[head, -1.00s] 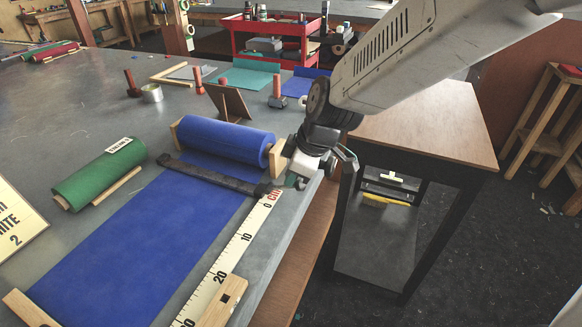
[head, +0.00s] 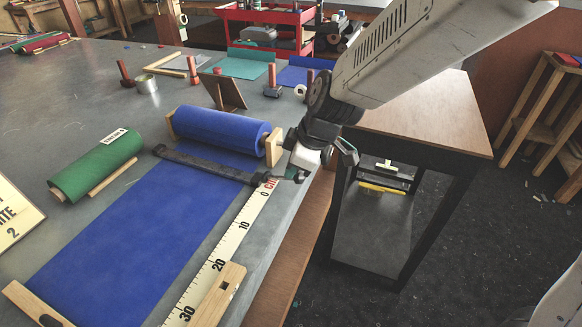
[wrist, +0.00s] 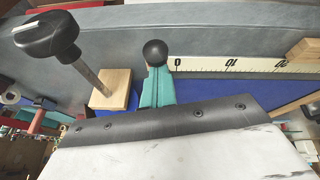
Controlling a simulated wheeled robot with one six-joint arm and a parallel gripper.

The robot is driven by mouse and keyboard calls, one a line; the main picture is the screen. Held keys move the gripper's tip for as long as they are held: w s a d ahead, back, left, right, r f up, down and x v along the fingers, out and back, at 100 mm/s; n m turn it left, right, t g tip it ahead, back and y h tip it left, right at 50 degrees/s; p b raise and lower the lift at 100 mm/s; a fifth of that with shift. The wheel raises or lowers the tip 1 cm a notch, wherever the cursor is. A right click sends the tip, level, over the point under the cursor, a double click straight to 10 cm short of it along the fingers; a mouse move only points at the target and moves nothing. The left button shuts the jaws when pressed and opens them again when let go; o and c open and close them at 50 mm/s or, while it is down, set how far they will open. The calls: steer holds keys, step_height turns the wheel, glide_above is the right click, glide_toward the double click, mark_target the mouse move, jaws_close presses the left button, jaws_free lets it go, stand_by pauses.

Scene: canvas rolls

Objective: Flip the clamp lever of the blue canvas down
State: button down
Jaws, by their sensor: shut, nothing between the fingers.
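The blue canvas (head: 130,235) runs across the table from its blue roll (head: 220,129). A dark clamp bar (head: 205,164) lies across the canvas. My gripper (head: 298,170) is shut and empty at the bar's right end, by the table edge. The lever's base is hidden there. In the head view, my gripper mostly covers the lever, so its angle and any contact cannot be told.
A black knob (wrist: 47,35) on a rod stands by the wooden roll support (wrist: 111,90). A ruler (head: 235,235) runs along the table edge. A green roll (head: 97,166) lies at left. A wooden-topped stand (head: 425,115) is at right.

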steer(key=shift+s+d+f, duration=0.3)
steer(key=shift+d+f, duration=0.1)
steer(key=shift+f, duration=0.15)
step_height(320, 180, up, 5)
steer(key=a, duration=0.2)
steer(key=s+d+r, duration=0.3)
steer(key=d+r, duration=0.2)
steer(key=d, duration=0.2)
steer(key=shift+s+d, duration=0.2)
steer(key=shift+d, duration=0.05)
steer(key=s+d+r+m+h, duration=0.2)
steer(key=s+d+m, duration=0.5)
steer(key=s+d, duration=0.2)
steer(key=s+d+r+m+g+h, duration=0.1)
steer(key=s+d+r+m+h, duration=0.1)
steer(key=s+d+m, duration=0.6)
steer(key=shift+s+d+m, duration=0.3)
steer(key=shift+s+d, duration=0.65)
steer(key=shift+d, duration=0.05)
